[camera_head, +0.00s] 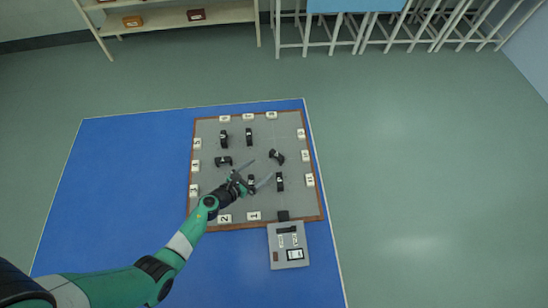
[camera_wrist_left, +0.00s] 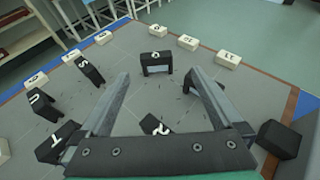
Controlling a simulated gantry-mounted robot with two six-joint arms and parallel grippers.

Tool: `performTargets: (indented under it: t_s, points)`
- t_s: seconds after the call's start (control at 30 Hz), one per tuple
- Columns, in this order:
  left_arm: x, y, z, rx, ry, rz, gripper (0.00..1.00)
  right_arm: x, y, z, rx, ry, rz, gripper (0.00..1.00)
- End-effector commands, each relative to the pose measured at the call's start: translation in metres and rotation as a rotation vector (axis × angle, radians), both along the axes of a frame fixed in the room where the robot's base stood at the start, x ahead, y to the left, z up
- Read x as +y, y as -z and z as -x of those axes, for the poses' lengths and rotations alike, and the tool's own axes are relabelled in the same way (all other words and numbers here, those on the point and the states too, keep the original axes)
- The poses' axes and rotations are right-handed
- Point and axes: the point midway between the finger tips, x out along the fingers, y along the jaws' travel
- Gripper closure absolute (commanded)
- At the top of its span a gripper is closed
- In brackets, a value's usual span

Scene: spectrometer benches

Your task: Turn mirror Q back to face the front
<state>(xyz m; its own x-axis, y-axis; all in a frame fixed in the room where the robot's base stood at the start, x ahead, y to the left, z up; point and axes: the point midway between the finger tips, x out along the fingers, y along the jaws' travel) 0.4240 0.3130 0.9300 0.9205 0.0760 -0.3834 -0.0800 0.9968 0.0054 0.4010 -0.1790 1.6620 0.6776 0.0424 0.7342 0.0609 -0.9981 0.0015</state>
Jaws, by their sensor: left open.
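Mirror Q (camera_wrist_left: 156,64) is a small black block with a white letter Q on its top edge and a paler face toward the left wrist camera. In the head view mirror Q (camera_head: 277,156) stands at a slant on the grey board (camera_head: 240,195), right of its middle. My left gripper (camera_head: 262,170) is open, low over the board, its fingers pointing toward mirror Q. In the left wrist view mirror Q lies ahead between the two spread fingertips, and no contact shows. My right gripper is not in view.
Mirror R (camera_wrist_left: 157,125) is between and below my fingers. Mirrors S (camera_wrist_left: 90,71), U (camera_wrist_left: 42,105) and T (camera_wrist_left: 57,143) stand left. An unreadable black block (camera_wrist_left: 279,139) is close on the right. Numbered white tiles line the board edge. A grey panel (camera_head: 289,246) adjoins the front.

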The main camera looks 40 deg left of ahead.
Motion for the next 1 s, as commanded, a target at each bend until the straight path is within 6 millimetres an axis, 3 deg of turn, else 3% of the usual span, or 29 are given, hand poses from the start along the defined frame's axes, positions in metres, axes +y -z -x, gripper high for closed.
performTargets:
  t_s: [0.03, 0.27, 0.37, 0.7, 1.0]
  points:
    - [0.005, 0.014, 0.007, 0.009, -0.017, 0.005, 0.00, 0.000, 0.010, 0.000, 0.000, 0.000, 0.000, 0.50]
    - [0.009, 0.012, 0.000, 0.002, -0.023, 0.004, 0.00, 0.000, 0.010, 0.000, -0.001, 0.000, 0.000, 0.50]
    - [0.010, 0.018, -0.012, 0.001, -0.023, 0.003, 0.00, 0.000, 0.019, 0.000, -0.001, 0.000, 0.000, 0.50]
    - [0.017, 0.048, -0.080, -0.001, -0.023, 0.002, 0.00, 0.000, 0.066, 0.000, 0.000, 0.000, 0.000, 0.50]
    - [0.020, 0.052, -0.103, 0.000, -0.024, 0.004, 0.00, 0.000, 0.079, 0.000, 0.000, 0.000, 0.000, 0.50]
